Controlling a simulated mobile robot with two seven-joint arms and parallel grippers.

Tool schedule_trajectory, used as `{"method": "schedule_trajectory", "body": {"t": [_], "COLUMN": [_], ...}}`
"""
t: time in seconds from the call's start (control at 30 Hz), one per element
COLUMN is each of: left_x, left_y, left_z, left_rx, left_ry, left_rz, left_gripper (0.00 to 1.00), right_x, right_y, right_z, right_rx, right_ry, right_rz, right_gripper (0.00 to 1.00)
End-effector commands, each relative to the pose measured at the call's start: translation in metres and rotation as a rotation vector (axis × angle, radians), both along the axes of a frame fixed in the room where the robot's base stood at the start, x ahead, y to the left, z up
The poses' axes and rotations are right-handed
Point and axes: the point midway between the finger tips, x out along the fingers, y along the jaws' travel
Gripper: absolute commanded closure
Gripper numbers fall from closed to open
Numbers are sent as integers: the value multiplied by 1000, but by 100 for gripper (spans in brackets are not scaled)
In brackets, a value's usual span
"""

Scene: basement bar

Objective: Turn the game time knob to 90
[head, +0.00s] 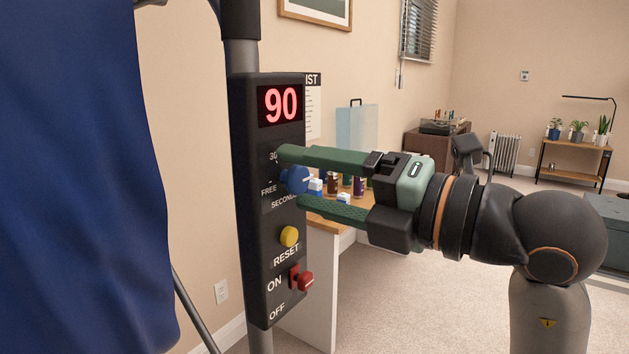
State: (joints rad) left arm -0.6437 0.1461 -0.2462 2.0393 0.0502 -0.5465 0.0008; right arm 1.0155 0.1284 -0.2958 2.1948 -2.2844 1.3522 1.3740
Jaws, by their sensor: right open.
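The game time knob (295,180) is a blue round knob with a pale pointer mark, on a black control panel (262,219) fixed to a pole. The red display (281,104) above it reads 90. My right gripper (288,177) is open, with one green finger above the knob and one below it. I cannot tell whether the fingers touch the knob. The upper finger hides part of the labels around the knob. "30", "FREE" and "SECONDS" partly show. My left gripper is not in view.
Below the knob are a yellow reset button (289,236) and a red on/off switch (301,279). A blue cloth (80,180) hangs close on the left. Several small cans and boxes stand on a wooden-topped table (322,223) behind the gripper.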

Motion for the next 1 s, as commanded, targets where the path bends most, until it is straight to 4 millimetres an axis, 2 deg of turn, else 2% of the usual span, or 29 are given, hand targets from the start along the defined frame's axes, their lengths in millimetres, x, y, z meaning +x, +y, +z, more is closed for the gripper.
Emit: {"method": "schedule_trajectory", "body": {"t": [0.27, 0.37, 0.7, 0.83, 1.0], "left_x": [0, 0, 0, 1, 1], "left_y": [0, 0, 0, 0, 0], "left_z": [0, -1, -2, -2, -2], "left_rx": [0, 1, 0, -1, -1], "left_ry": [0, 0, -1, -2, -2], "left_rz": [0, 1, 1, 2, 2], "left_gripper": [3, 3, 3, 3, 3], "right_x": [-4, -13, -56, -66, -73], "right_y": [-7, -19, -78, -93, -100], "right_z": [0, 0, 0, 0, 0], "right_rx": [0, 0, 0, -1, -1], "right_ry": [0, -3, -2, 0, 1], "right_rz": [-1, -4, -5, -4, 0], "right_gripper": [29, 29, 29, 29, 29]}}
